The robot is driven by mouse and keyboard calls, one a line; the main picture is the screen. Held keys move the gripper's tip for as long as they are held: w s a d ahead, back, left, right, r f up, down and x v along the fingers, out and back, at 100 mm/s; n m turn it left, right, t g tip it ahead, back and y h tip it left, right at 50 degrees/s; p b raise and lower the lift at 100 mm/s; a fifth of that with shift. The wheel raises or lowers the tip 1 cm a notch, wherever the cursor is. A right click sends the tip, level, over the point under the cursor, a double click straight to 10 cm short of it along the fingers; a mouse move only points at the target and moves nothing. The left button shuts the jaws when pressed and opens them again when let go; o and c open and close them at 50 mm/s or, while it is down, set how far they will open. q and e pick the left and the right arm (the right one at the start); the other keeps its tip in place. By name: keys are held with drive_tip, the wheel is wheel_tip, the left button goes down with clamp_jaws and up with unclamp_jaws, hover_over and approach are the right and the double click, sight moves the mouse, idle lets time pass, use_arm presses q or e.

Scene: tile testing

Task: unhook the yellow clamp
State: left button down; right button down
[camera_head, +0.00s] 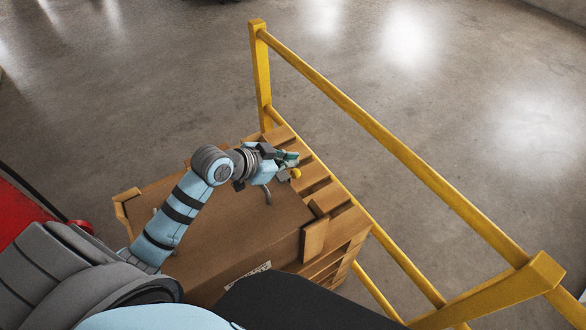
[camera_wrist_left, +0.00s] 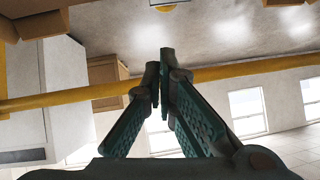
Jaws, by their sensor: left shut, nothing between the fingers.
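A small rounded yellow piece (camera_head: 295,173), which may be the yellow clamp, shows right beside my left gripper in the head view. It is too small to tell its shape or what it hooks onto. My left gripper (camera_head: 291,158) is over the far right part of the wooden crate, close to the yellow railing (camera_head: 395,146). In the left wrist view the left gripper (camera_wrist_left: 161,68) has its teal fingers closed together at the tips, with nothing between them. I cannot tell if it touches the yellow piece. My right gripper is not in view.
A wooden crate (camera_head: 250,243) with slats at its right end stands below my left arm. The railing runs along the crate's right side and also crosses the left wrist view (camera_wrist_left: 230,72). A red object (camera_head: 25,207) is at the left edge. The concrete floor beyond is clear.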

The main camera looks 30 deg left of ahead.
sight(289, 180)
use_arm(q)
drive_tip(key=f, duration=0.1)
drive_tip(key=w+f, duration=0.1)
drive_tip(key=f, duration=0.1)
drive_tip(key=w+f, duration=0.1)
drive_tip(key=f, duration=0.1)
drive_tip(key=shift+d+b, duration=0.1)
drive_tip(key=shift+b, duration=0.25)
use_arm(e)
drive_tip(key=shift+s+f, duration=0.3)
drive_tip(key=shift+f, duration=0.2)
use_arm(q)
drive_tip(key=shift+w+d, duration=0.1)
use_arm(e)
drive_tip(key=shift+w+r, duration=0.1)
